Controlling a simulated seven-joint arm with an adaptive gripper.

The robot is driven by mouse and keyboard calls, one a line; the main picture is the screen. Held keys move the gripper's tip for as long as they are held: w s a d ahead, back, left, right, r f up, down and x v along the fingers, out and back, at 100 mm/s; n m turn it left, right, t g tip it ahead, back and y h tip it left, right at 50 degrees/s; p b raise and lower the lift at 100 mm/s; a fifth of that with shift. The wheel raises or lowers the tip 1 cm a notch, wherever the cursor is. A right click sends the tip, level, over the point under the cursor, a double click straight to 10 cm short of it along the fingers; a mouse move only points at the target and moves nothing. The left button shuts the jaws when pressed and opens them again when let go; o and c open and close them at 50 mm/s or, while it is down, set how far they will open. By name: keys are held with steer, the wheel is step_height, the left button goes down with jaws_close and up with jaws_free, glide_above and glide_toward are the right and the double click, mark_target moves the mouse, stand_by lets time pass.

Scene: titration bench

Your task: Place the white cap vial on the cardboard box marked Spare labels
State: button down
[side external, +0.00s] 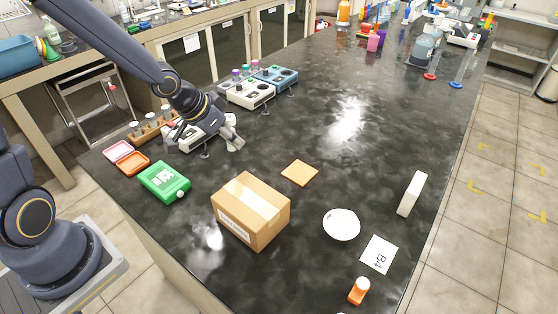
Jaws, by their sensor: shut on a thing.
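My gripper (234,141) is above the black bench, up and to the left of the cardboard box. It is shut on a small pale thing at its fingertips, which looks like the white cap vial (233,147); the fingers hide much of it and its cap is not clear. The cardboard box (268,197) stands closed on the bench, with tape along its top and a white label on its front side. The label's text is too small to read. The box top is bare, and my gripper is apart from it.
A green container (164,181) stands left of the box, with pink (119,151) and orange (134,164) trays behind it. A wooden vial rack (152,126) is near my wrist. An orange square (300,173), a white dish (341,224) and a B4 card (379,254) lie right of the box.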

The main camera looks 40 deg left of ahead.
mark_target(261, 199)
steer(key=s+d+f+m+h, duration=0.1)
steer(key=d+m, duration=0.1)
steer(key=d, duration=0.1)
steer(key=s+d+f+m+g+h, duration=0.1)
steer(key=s+d+m, duration=0.1)
steer(key=d, duration=0.1)
steer(key=s+d+f+m+h, duration=0.1)
steer(key=s+d+m, duration=0.1)
steer(key=d, duration=0.1)
steer(key=shift+s+m+g+h, duration=0.2)
steer(key=shift+m+g+h, duration=0.1)
steer(key=shift+g, duration=0.1)
steer(key=s+d+m, duration=0.1)
steer(key=s+d+r+m+g, duration=0.1)
steer(key=d, duration=0.1)
steer(key=shift+r+m+h, duration=0.2)
steer(key=shift+m+h, duration=0.1)
steer(key=r, duration=0.3)
steer(key=shift+w+a, duration=0.15)
steer(key=shift+w, duration=0.1)
steer(key=shift+w+a+f, duration=0.1)
steer(key=shift+a, duration=0.15)
steer(key=shift+a+f, duration=0.1)
steer(key=shift+f, duration=2.35)
steer(key=shift+f, duration=0.1)
steer(key=c, duration=0.9)
jaws_free()
steer(key=shift+c, duration=0.2)
